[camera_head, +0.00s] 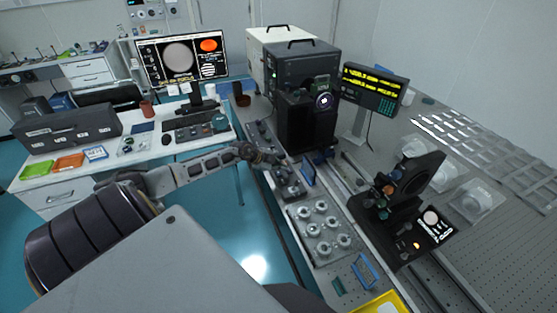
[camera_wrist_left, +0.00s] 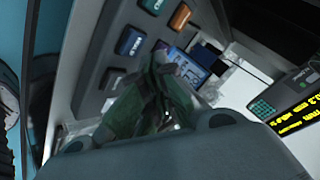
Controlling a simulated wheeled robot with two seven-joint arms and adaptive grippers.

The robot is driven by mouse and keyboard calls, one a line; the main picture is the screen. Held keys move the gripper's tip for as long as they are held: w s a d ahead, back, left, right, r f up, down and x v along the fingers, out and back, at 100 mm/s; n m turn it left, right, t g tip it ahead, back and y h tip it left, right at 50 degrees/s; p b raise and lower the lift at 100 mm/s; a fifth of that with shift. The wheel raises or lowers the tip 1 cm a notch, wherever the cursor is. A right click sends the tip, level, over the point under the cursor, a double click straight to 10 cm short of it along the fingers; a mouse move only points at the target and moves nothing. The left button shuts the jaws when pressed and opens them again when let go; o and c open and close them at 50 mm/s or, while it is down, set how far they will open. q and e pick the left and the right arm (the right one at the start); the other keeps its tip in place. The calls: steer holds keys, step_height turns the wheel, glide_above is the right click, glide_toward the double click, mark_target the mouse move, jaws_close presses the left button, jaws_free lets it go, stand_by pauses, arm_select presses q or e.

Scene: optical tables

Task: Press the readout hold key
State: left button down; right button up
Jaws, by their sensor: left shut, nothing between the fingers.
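My left gripper (camera_head: 268,158) reaches in from the left over a grey key panel (camera_head: 258,132) on the bench beside the dark instrument. In the left wrist view its shut, empty fingers (camera_wrist_left: 160,85) look dark and greenish, over the panel (camera_wrist_left: 95,55). Several keys show there: a green one (camera_wrist_left: 151,5), an orange one (camera_wrist_left: 180,16), a blue one (camera_wrist_left: 130,41) and a grey-blue one with small lettering (camera_wrist_left: 113,77). I cannot read which is the hold key. The fingers hide part of the panel, and contact is unclear. My right gripper is not in view.
A readout with yellow digits (camera_head: 375,88) stands right of the dark instrument (camera_head: 306,112). A tray of round metal parts (camera_head: 322,232) and a black stage (camera_head: 405,205) are nearer. A monitor (camera_head: 181,57) stands on the left desk.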

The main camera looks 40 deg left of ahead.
mark_target(279, 175)
arm_select(q)
steer(key=shift+r+p, duration=1.15)
steer(key=shift+r, duration=0.05)
steer(key=shift+r+p, duration=0.45)
steer(key=shift+r, duration=0.6)
